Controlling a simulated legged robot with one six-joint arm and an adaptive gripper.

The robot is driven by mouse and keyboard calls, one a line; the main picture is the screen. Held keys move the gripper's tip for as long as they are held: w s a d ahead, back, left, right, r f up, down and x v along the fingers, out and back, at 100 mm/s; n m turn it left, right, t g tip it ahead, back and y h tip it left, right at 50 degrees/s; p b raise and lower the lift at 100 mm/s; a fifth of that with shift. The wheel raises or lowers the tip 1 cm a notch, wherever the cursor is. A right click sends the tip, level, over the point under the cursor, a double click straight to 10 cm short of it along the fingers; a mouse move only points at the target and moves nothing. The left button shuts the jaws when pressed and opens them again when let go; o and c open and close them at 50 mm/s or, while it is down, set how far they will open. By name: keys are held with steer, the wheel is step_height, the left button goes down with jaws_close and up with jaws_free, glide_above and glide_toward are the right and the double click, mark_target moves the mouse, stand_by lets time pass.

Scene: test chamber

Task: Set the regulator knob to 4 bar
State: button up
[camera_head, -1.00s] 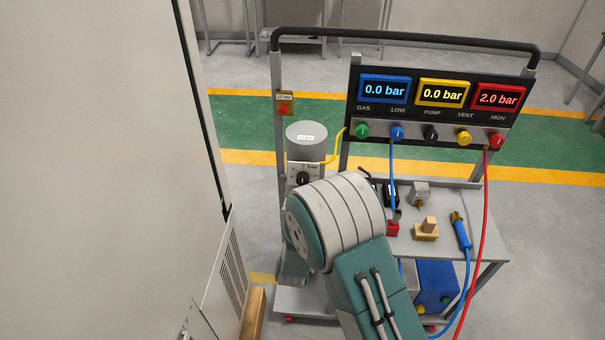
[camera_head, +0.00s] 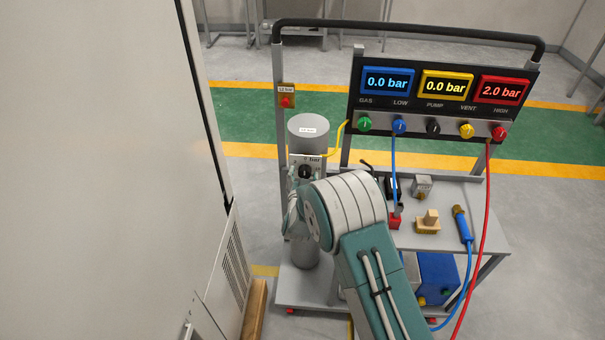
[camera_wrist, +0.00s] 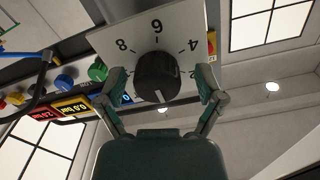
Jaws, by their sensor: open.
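The regulator knob (camera_wrist: 158,77) is black and round, on a white dial plate (camera_wrist: 184,22) with the numbers 8, 6, 4 and 2 visible. Its white mark points down in the wrist view, toward my gripper, away from the 6. In the head view the knob (camera_head: 304,172) sits on the front of the grey cylinder (camera_head: 308,128). My gripper (camera_wrist: 161,82) is open, with one finger on each side of the knob; I cannot tell whether they touch it. In the head view my gripper (camera_head: 294,197) is just below the dial, partly hidden by my arm.
A panel (camera_head: 440,75) above right shows 0.0, 0.0 and 2.0 bar, with several coloured knobs below. Blue and red hoses hang at right. A large pale cabinet (camera_head: 100,170) stands close at left.

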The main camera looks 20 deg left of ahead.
steer(key=shift+d+r, duration=0.15)
steer(key=shift+d, duration=0.3)
steer(key=shift+a, duration=0.3)
steer(key=c, duration=1.1)
steer(key=shift+a, duration=0.1)
steer(key=shift+c, duration=0.2)
steer(key=n, duration=0.5)
steer(key=shift+f, duration=0.2)
steer(key=n, duration=1.1)
steer(key=shift+s, duration=0.1)
steer(key=n, duration=0.5)
steer(key=shift+f, duration=0.15)
steer(key=shift+n, duration=0.3)
